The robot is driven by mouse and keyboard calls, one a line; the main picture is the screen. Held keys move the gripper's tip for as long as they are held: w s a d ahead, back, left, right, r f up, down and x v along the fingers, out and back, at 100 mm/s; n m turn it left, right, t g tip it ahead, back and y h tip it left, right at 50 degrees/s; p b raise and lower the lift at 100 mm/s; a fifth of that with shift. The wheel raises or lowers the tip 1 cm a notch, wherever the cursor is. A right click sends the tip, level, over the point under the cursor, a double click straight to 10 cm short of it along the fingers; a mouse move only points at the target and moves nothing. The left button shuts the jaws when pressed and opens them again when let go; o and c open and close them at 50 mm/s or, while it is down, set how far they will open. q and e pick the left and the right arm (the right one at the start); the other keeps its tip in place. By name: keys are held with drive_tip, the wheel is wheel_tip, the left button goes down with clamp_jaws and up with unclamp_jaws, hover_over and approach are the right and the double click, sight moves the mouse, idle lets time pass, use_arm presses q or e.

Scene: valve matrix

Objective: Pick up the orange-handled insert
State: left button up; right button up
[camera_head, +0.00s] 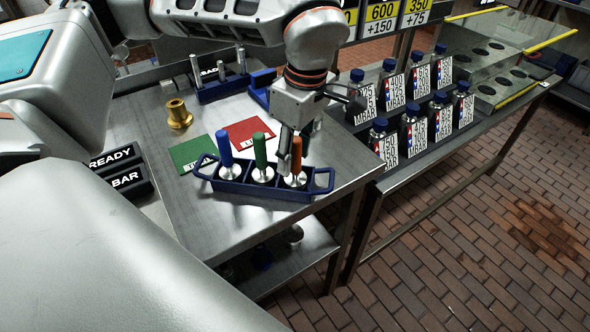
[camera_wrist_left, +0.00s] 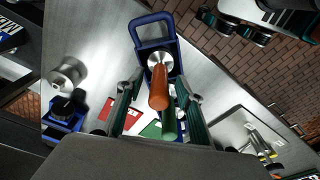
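The orange-handled insert (camera_head: 296,160) stands upright in the right-hand place of a blue three-place rack (camera_head: 232,185) with looped end handles, near the table's front edge. A green-handled insert (camera_head: 260,152) and a blue-handled insert (camera_head: 225,152) stand to its left. My left gripper (camera_head: 290,150) points down at the orange handle and partly covers it. In the left wrist view the orange handle (camera_wrist_left: 158,88) is between the two fingers of my left gripper (camera_wrist_left: 159,92), with gaps showing on both sides. The right gripper is not in view.
A green card (camera_head: 192,154) and a red card (camera_head: 250,133) lie behind the rack. A brass fitting (camera_head: 178,114) and another blue rack (camera_head: 222,88) stand further back. Labelled bottles (camera_head: 412,130) stand on the right-hand bench.

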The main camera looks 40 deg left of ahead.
use_arm(q)
drive_tip(key=shift+a+f, duration=0.15)
drive_tip(key=shift+f, duration=1.1)
clamp_jaws()
drive_tip(key=shift+w, duration=0.1)
drive_tip(key=shift+r, duration=0.15)
